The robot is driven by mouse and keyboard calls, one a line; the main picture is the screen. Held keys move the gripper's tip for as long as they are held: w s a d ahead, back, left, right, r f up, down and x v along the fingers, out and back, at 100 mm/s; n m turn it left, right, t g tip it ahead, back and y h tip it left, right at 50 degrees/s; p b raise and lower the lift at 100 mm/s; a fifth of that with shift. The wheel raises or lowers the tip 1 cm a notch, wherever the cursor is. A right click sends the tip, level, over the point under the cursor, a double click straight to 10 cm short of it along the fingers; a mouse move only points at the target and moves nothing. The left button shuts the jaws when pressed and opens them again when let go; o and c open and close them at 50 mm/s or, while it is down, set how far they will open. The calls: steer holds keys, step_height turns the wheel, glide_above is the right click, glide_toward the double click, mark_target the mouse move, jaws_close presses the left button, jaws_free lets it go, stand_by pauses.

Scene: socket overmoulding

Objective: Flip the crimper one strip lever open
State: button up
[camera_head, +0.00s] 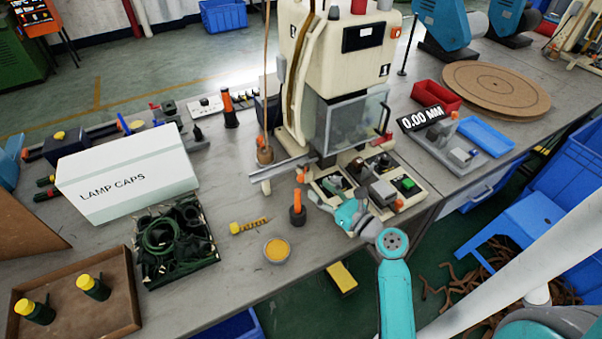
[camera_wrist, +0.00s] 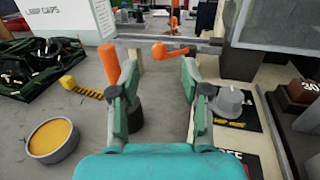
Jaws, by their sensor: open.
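Crimper one (camera_head: 340,60) is the tall cream machine marked 1 at the back middle of the bench. A short orange lever (camera_head: 301,174), apparently its strip lever, shows beside the metal bar (camera_head: 280,169) at its foot. In the wrist view the orange lever (camera_wrist: 172,51) lies roughly sideways, its rounded knob at the left, between and beyond my fingertips. My gripper (camera_wrist: 150,68) is open and empty, with no visible contact on the lever. In the head view my gripper (camera_head: 348,212) is in front of the crimper, its fingers partly hard to make out.
An upright orange-handled tool with a black base (camera_head: 298,212) stands close by my left finger. Control boxes (camera_head: 384,190) stand right. The lamp caps box (camera_head: 128,178) is farther left.

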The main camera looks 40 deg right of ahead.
mark_target(303, 177)
steer(key=w, duration=0.8)
steer(key=shift+w, duration=0.25)
jaws_close()
